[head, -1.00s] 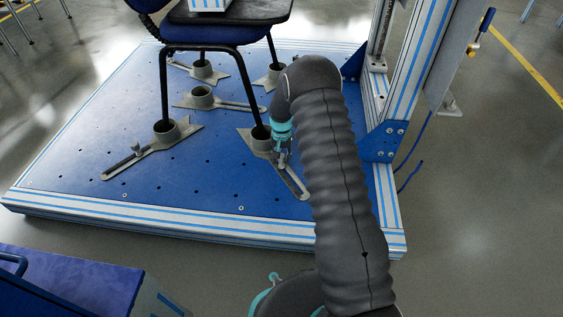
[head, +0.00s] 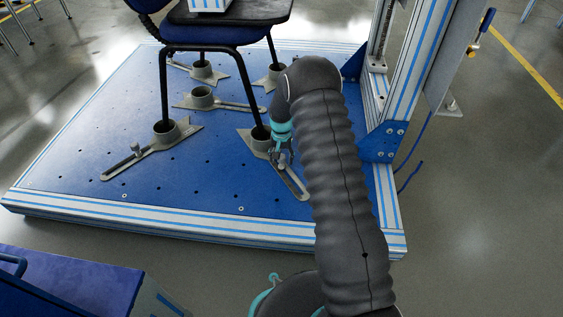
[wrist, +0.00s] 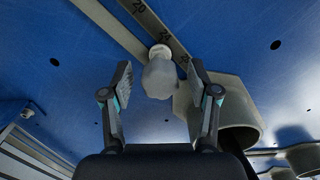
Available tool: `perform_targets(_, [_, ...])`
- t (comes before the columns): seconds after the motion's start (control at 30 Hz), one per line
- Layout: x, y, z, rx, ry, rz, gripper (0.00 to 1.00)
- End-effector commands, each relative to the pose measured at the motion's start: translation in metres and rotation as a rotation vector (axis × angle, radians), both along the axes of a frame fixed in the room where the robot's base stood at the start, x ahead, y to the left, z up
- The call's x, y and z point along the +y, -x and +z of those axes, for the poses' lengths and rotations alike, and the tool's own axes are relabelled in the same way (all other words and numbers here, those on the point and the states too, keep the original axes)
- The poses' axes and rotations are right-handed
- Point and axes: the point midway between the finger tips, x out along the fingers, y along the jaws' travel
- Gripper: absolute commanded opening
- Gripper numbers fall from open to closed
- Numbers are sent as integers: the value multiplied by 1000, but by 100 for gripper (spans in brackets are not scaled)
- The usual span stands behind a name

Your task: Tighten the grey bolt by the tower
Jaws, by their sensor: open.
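The grey bolt (wrist: 159,78) has a rounded head and stands in the slot of a grey clamp bar (wrist: 131,28) in the wrist view. My gripper (wrist: 160,76) is open, with one finger on each side of the bolt head and gaps showing between. In the head view my gripper (head: 281,153) points down at the clamp bar (head: 293,183) near the tower (head: 408,70). There the bolt is mostly hidden by the fingers.
The clamp's round cup (wrist: 222,108) sits close beside the right finger. A chair leg (head: 255,100) stands in this clamp, left of my arm. Another clamp with a bolt (head: 136,148) is further left on the blue plate (head: 190,180). The plate's front is clear.

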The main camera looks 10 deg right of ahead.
Motion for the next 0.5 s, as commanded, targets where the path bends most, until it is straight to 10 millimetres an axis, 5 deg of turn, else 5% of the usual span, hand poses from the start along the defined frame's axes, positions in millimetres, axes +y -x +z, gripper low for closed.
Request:
perform_targets(0.2, [0, 0, 0, -1, 0, 192, 60])
perform_targets(0.5, [0, 0, 0, -1, 0, 223, 60])
